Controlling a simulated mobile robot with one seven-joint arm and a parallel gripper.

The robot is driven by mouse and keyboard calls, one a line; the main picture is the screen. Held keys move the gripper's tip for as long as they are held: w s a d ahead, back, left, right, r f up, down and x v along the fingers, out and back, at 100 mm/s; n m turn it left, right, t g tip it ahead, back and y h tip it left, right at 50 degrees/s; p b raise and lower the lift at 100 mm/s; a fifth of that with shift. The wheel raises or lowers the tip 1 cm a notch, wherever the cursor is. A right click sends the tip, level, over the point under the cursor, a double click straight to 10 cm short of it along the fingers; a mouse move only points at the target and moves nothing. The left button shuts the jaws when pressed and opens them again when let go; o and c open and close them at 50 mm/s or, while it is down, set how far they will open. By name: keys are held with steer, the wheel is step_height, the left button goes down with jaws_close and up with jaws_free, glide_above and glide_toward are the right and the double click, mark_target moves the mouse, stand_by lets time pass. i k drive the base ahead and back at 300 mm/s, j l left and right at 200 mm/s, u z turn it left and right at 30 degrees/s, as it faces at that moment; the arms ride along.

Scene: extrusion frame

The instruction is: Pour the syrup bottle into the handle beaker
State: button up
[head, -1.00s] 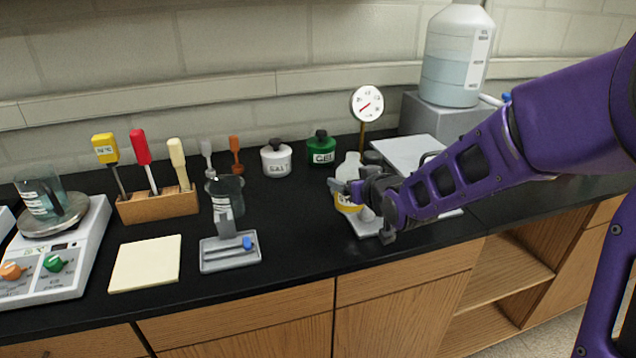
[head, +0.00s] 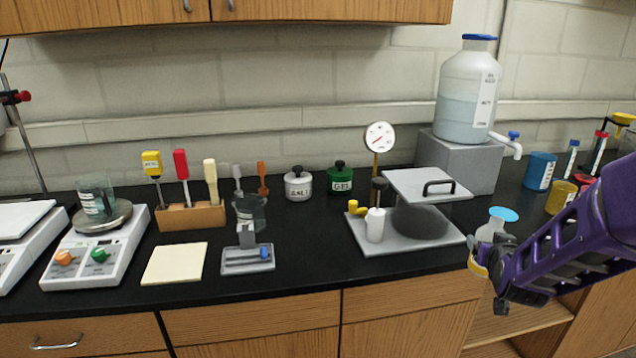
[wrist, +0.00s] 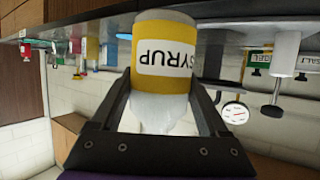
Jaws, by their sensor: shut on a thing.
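The syrup bottle (wrist: 161,60) has a yellow band with a white SYRUP label and a pale, clear upper part. My gripper (wrist: 162,108) is shut around it in the wrist view, one finger on each side. The wrist picture is upside down, and the bottle looks roughly upright. In the head view the gripper (head: 490,268) holds the bottle (head: 478,262) at the counter's right front edge, partly hidden by my arm.
A grey press with a handled lid (head: 425,185), a dial gauge (head: 380,137) and a white bottle (head: 375,225) stand left of my gripper. A large jug (head: 468,95) is behind. Blue (head: 540,170) and yellow (head: 560,197) cups stand right. The counter's front middle is clear.

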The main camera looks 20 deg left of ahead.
mark_target(95, 192)
steer(key=u, duration=0.95)
steer(key=i+u, duration=0.15)
steer(key=u, duration=0.25)
steer(key=i+u, duration=0.2)
steer(key=u, duration=0.25)
steer(key=i, duration=0.15)
steer(key=k, duration=0.45)
